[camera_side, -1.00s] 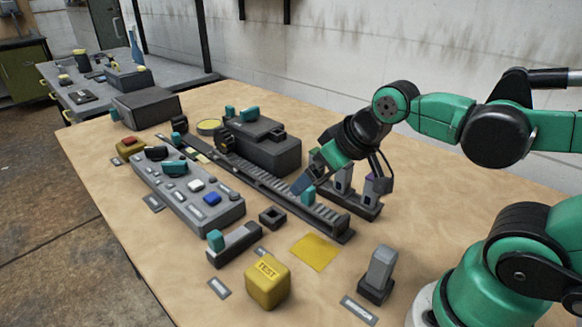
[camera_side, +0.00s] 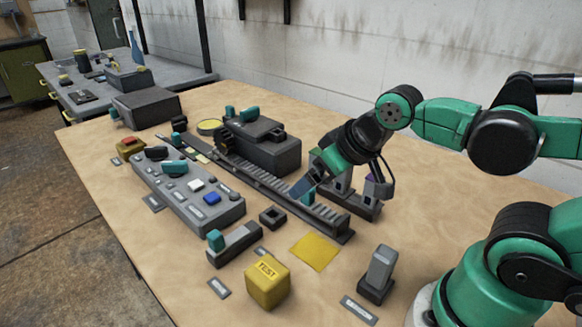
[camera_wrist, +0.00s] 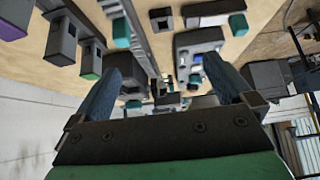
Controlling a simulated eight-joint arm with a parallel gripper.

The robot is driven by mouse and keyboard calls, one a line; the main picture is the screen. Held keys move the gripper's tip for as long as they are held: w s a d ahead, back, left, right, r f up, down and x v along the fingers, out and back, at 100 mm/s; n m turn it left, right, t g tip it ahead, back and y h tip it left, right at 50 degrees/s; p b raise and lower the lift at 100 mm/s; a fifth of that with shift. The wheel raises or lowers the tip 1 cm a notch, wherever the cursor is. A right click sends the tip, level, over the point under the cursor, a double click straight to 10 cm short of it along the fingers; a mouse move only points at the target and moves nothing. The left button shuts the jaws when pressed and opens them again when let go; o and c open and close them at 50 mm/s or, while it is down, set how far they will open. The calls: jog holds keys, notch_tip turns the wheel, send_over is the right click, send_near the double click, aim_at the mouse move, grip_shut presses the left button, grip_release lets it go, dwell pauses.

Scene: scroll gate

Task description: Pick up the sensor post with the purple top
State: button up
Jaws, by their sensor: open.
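The sensor post with the purple top (camera_side: 375,186) stands at the near right end of a dark rack, its top partly hidden by my wrist. Another grey post (camera_side: 343,182) stands beside it in the rack. My gripper (camera_side: 302,187) is open and empty, pointing down and left over the slatted track, left of the rack and apart from the posts. In the wrist view the blue fingers (camera_wrist: 180,85) are spread.
A slatted track (camera_side: 290,194) runs beside the rack, with a dark machine (camera_side: 265,150) behind. A grey control panel (camera_side: 187,190) lies further left. A yellow TEST cube (camera_side: 267,283) and a lone grey post (camera_side: 380,268) stand in front. Bare table lies right of the rack.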

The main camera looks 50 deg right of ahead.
aim_at(374, 177)
jog(key=c, duration=0.4)
jog(key=shift+o, duration=0.2)
jog(key=s+d+f+g, duration=0.1)
jog(key=d+g, duration=0.1)
jog(key=d, duration=0.2)
jog(key=d+f+g, duration=0.1)
jog(key=d+g, duration=0.1)
jog(key=d, duration=0.3)
jog(key=s+d+f+g, duration=0.1)
jog(key=d+g, duration=0.2)
jog(key=d, duration=0.2)
jog(key=shift+s+d+f, duration=0.15)
jog(key=shift+s+f, duration=0.05)
jog(key=shift+s, duration=0.1)
jog(key=shift+d+f, duration=0.15)
jog(key=shift+f, duration=2.7)
